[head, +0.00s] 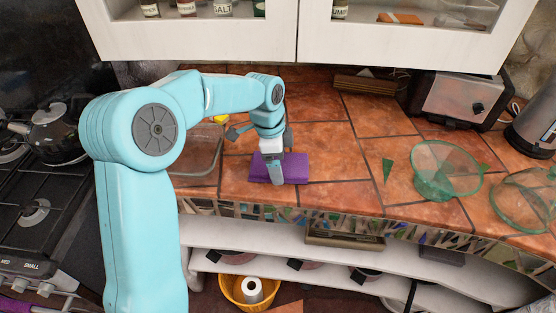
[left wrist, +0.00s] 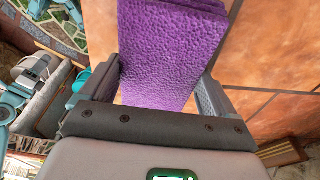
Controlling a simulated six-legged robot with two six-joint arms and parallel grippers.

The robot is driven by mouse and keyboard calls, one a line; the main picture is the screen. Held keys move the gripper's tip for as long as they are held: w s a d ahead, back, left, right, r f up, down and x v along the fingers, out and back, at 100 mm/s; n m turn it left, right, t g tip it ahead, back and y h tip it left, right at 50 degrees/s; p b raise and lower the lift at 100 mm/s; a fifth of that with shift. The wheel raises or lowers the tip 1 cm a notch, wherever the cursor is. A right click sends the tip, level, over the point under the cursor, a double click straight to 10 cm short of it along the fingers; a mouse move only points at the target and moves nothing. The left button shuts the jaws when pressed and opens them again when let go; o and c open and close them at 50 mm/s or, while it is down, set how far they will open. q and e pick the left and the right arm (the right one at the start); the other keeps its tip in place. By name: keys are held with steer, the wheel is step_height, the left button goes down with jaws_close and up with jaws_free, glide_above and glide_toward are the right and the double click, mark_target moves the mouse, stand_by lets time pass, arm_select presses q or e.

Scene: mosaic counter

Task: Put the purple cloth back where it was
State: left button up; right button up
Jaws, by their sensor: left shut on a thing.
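The purple cloth (head: 294,168) is a folded block at the front of the tiled counter in the head view. My left gripper (head: 276,178) is over its front left part. In the left wrist view the purple cloth (left wrist: 165,50) lies between the two fingers of my left gripper (left wrist: 160,88), which are shut on it. Whether the cloth rests on the counter or is a little above it, I cannot tell. My right gripper is in neither view.
The orange tiled counter (head: 320,130) has free room right of the cloth. A glass dish (head: 196,150) stands to the left. Green glass bowls (head: 446,170) stand at the right, with a toaster (head: 460,98) behind. The hob (head: 45,190) is at far left. Wall cabinets hang above.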

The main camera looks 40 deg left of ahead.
arm_select(q)
steer(key=shift+f, duration=0.15)
steer(key=o, duration=0.7)
steer(key=shift+w+f, duration=0.1)
steer(key=shift+c, duration=0.2)
step_height(320, 180, up, 12)
steer(key=s+a, duration=0.1)
steer(key=shift+a+r+p, duration=0.2)
steer(key=shift+a+p, duration=0.05)
steer(key=shift+p, duration=0.2)
steer(key=shift+s+d+f, duration=0.1)
steer(key=shift+s, duration=0.05)
